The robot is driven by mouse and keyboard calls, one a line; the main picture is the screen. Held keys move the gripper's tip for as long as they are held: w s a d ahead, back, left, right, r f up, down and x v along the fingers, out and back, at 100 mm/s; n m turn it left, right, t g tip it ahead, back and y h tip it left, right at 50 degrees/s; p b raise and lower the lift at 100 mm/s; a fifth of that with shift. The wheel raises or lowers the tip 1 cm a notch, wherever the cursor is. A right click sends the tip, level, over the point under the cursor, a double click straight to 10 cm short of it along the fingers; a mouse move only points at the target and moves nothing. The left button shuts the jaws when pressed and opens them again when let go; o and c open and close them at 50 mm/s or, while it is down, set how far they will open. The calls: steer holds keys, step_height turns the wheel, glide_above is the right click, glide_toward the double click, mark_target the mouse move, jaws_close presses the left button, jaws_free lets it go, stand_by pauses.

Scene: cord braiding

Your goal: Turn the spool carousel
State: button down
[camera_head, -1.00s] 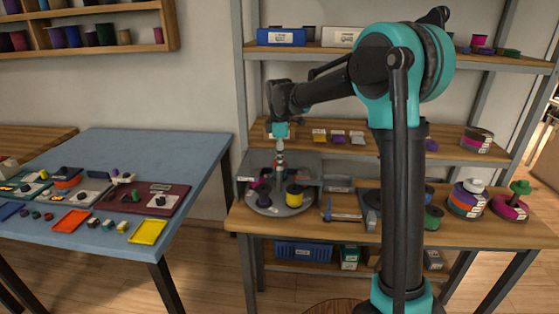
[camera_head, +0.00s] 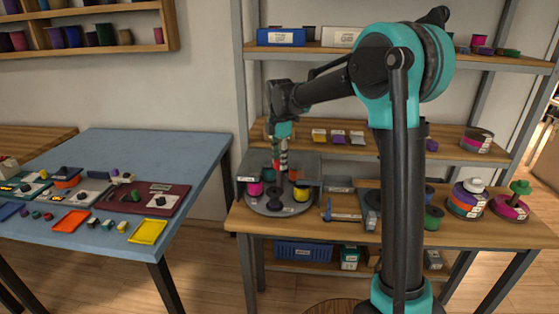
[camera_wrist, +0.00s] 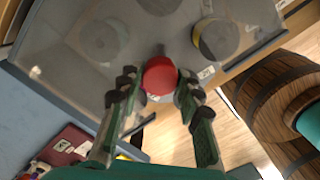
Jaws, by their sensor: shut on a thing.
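The spool carousel (camera_head: 268,209) is a round grey turntable on the wooden shelf bench in the head view. It carries a magenta spool (camera_head: 254,188) at left, a dark spool (camera_head: 275,201) at front and a yellow spool (camera_head: 301,194) at right. My gripper (camera_head: 281,160) points down over the carousel's middle. In the wrist view a round red knob (camera_wrist: 160,75) sits between the fingertips of my gripper (camera_wrist: 157,92), which is shut on it. The knob's lower part is hidden.
A blue table (camera_head: 150,150) with trays stands left of the bench. Small coloured bins (camera_head: 338,137) sit on the shelf behind. Striped spools (camera_head: 467,200) stand on the bench at right.

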steer(key=shift+n, duration=0.4)
stand_by(0.4)
steer(key=c, duration=1)
jaws_free()
step_height(320, 180, up, 12)
steer(key=shift+r, duration=0.1)
